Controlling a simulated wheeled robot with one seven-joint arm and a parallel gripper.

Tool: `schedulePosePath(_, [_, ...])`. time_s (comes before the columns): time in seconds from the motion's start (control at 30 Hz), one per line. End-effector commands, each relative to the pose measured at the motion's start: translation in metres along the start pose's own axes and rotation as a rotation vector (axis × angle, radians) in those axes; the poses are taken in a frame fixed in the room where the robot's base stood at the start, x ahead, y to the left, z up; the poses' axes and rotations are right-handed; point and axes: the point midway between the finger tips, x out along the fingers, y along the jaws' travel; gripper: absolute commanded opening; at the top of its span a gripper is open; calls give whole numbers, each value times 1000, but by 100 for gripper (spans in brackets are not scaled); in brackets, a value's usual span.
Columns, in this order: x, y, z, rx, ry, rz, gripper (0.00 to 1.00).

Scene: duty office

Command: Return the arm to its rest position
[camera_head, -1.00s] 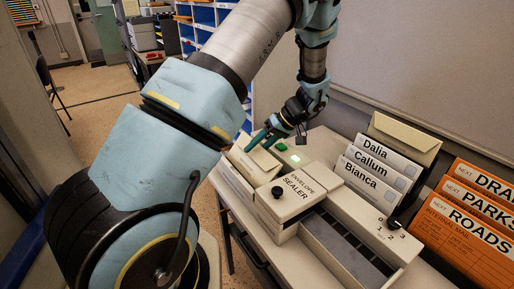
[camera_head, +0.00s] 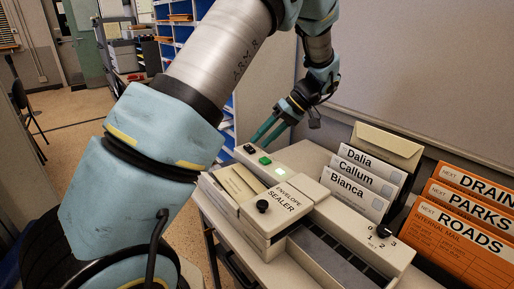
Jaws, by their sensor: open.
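My arm (camera_head: 205,82) reaches from the lower left up across the view and bends down near the grey wall. My gripper (camera_head: 268,134) hangs at its end with two teal fingers pointing down and left. It is open and empty, above the back part of the envelope sealer (camera_head: 283,207). A gap to the sealer's surface cannot be judged exactly. The fingers point toward the black knob and green button (camera_head: 265,160) on the sealer.
Envelope folders labelled Dalia, Callum and Bianca (camera_head: 357,190) stand in a rack at the right. Orange mail folders (camera_head: 455,235) stand beyond them. A dial (camera_head: 384,230) sits on the sealer's right section. Blue shelving (camera_head: 183,32) and a chair (camera_head: 28,115) are behind at left.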

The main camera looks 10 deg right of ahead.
Motion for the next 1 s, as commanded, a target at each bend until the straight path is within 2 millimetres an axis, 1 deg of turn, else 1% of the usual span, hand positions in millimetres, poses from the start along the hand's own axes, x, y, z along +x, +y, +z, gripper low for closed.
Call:
schedulePosePath(0.4, [-1,0,0,1,-1,0,46])
schedulePosePath(0.47, [2,-3,-1,6,-10,5,46])
schedulePosePath(0.53, [10,-12,-3,27,-41,25,46])
schedulePosePath(0.57, [15,-19,-4,41,-62,40,46])
schedulePosePath(0.67, [40,-49,-5,113,-153,127,46])
schedulePosePath(0.77, [67,-86,1,193,-233,266,46])
schedulePosePath(0.8, [76,-101,6,221,-251,327,46])
schedulePosePath(0.87, [88,-122,14,255,-263,417,46])
schedulePosePath(0.9, [95,-136,20,274,-260,473,46])
schedulePosePath(1.0, [110,-167,36,305,-224,591,46])
